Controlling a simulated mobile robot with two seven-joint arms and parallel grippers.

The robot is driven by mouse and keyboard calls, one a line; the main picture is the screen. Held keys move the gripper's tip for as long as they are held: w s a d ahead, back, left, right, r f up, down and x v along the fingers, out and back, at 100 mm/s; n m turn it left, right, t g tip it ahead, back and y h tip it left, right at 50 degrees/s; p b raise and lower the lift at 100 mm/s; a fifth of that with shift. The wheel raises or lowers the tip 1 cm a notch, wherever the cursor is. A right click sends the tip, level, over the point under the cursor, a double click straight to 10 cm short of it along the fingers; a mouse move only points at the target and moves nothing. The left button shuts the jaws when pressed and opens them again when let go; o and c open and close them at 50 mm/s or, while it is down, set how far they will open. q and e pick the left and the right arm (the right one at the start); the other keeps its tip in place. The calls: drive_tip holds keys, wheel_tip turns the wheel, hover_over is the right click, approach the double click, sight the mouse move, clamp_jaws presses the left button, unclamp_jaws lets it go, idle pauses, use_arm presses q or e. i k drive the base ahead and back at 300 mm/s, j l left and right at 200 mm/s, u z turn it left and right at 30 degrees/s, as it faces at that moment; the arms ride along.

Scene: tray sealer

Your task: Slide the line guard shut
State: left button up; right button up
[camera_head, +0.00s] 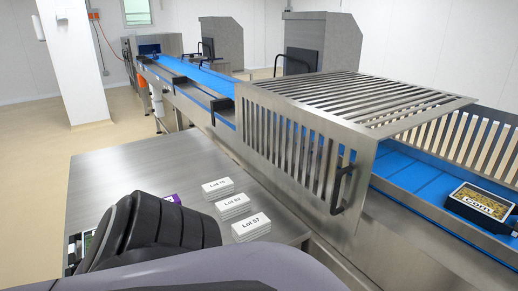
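The line guard (275,135) is a slatted stainless steel cover over the blue conveyor, with a slatted front and top. A black handle (341,190) stands upright on its front near the right end. Right of the guard, a stretch of blue belt (410,182) is uncovered. A dark tray with a corn label (481,203) sits on that stretch. Part of my own arm fills the bottom left and bottom middle, left of the handle and apart from it. I see no gripper fingers.
A steel table (140,165) stands in front of the line. Three label stacks, including Lot 57 (250,227), lie near its right edge. A purple item (172,199) is partly hidden by my arm. The conveyor (190,75) runs to a machine at the back left. Floor at left is clear.

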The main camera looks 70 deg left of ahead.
sight(364, 140)
drive_tip(key=j+u, duration=0.15)
drive_tip(key=u, duration=1.85)
